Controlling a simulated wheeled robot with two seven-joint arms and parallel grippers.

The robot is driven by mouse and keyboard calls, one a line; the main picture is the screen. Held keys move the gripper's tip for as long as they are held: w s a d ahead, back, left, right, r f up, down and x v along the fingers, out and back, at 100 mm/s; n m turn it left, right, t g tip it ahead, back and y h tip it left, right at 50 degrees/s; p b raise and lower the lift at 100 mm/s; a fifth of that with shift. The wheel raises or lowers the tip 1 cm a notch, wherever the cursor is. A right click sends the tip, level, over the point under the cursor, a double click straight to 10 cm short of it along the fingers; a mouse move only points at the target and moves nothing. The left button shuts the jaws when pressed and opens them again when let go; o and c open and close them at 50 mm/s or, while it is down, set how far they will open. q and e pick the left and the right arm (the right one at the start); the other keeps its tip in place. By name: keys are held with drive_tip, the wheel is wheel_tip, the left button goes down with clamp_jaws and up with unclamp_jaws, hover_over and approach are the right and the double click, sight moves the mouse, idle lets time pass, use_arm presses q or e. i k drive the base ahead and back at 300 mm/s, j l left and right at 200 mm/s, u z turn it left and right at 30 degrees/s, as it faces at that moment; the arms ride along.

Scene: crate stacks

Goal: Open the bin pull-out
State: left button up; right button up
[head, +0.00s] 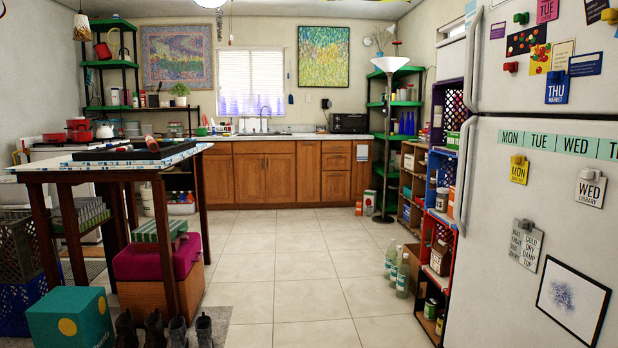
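A run of brown wooden base cabinets (265,148) stands against the back wall, under a light counter with a sink. It has a pair of doors (249,180) below the sink, a tall front with a drawer above (308,184), and more fronts to the right (336,186). All the fronts look closed. I cannot tell which one is the bin pull-out, and no bin shows. Neither of my grippers is in the head view.
The tiled floor (290,260) is clear up the middle to the cabinets. A table (40,170) with boxes and boots beneath stands left. A fridge (540,200), crate shelves and bottles (403,277) line the right. A floor lamp (387,150) stands near the cabinets' right end.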

sight(308, 152)
drive_tip(key=i+z, duration=0.35)
drive_tip(key=i, duration=0.9)
drive_tip(key=i+u, duration=0.1)
drive_tip(key=i, duration=0.8)
drive_tip(key=i+u, duration=0.1)
drive_tip(key=i, duration=0.8)
drive_tip(key=i+l+u, duration=0.1)
drive_tip(key=i, duration=0.75)
drive_tip(key=i+j+z, duration=0.2)
drive_tip(key=i, duration=2.5)
drive_tip(key=i+z, duration=0.25)
drive_tip(key=i, duration=0.55)
drive_tip(key=i+j+z, duration=0.2)
drive_tip(key=i, duration=0.6)
drive_tip(key=i+l+u, duration=0.2)
drive_tip(key=i, duration=0.3)
drive_tip(key=i+l+u, duration=0.15)
drive_tip(key=i+l, duration=0.25)
drive_tip(key=i, duration=0.1)
